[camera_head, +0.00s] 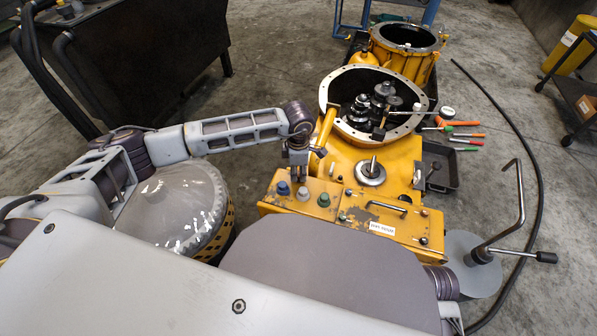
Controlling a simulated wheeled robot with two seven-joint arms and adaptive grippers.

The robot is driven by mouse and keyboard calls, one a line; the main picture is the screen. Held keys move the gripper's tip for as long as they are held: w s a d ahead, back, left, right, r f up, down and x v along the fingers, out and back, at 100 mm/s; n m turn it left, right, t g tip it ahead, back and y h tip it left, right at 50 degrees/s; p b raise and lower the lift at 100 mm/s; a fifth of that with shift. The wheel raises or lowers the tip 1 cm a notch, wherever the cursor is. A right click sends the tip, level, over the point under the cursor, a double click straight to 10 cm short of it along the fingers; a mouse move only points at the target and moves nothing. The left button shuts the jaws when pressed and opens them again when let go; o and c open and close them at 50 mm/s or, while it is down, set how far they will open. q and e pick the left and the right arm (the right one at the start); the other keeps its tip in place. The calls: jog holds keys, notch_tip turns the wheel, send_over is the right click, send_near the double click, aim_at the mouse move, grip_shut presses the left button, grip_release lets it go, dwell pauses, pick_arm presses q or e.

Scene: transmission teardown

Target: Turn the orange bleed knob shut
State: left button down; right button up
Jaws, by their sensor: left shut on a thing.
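My left gripper (298,172) points down at the back left of the yellow valve box (372,218), just behind its row of knobs. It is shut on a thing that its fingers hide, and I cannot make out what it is. I do not see an orange knob plainly anywhere on the box. A blue knob (283,188), a grey knob (304,193) and a green knob (324,200) stand in a row on the box top, in front of the gripper. My right gripper is not in view.
The open yellow housing (348,150) with dark gears (380,100) rises behind the box. Hand tools (465,135) lie to its right. A bent metal crank (520,200) stands at the right. A black hose (535,170) curves across the floor. A black cabinet (150,50) stands at back left.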

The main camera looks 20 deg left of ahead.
aim_at(298, 173)
pick_arm(q)
jog(key=shift+m, duration=1.1)
jog(key=c, duration=1.2)
grip_release()
notch_tip(298, 173, up, 12)
jog(key=shift+s, duration=0.1)
